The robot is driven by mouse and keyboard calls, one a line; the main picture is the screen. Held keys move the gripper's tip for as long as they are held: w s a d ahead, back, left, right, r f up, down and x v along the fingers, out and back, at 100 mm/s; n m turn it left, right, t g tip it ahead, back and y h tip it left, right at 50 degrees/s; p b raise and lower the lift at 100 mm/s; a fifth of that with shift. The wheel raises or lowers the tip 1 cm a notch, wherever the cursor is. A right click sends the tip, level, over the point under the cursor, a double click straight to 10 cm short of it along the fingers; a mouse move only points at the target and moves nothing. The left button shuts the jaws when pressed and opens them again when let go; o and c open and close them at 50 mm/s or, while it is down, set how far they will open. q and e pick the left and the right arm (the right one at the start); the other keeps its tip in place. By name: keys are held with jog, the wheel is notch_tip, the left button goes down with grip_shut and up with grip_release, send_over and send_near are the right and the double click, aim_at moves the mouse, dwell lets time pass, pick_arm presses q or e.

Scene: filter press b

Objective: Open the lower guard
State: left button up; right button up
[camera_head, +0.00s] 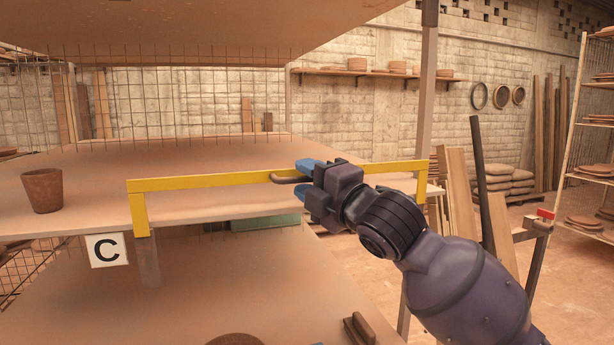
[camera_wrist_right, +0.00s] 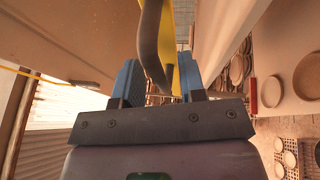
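A yellow guard frame (camera_head: 215,182) runs across the front of the shelf, with a short leg down at each end. A grey curved handle (camera_head: 286,179) sits near its middle. My right gripper (camera_head: 308,172) is at this handle, coming from the lower right. In the right wrist view the two blue fingers (camera_wrist_right: 158,80) stand apart, with the grey handle (camera_wrist_right: 148,40) between them and the yellow bar (camera_wrist_right: 168,45) just behind. Gaps show beside the handle, so the fingers look open around it. My left gripper is not in view.
A brown pot (camera_head: 42,190) stands on the shelf at left. A "C" sign (camera_head: 107,250) hangs below the shelf edge. A grey upright post (camera_head: 427,90) stands behind my right arm. Boards (camera_head: 460,190) and a rack (camera_head: 575,130) are at right.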

jog(key=shift+w+a, duration=0.1)
jog(key=shift+w, duration=0.05)
grip_shut()
notch_tip(320, 180, down, 9)
jog(key=b, duration=0.3)
jog(key=shift+f, duration=0.15)
grip_release()
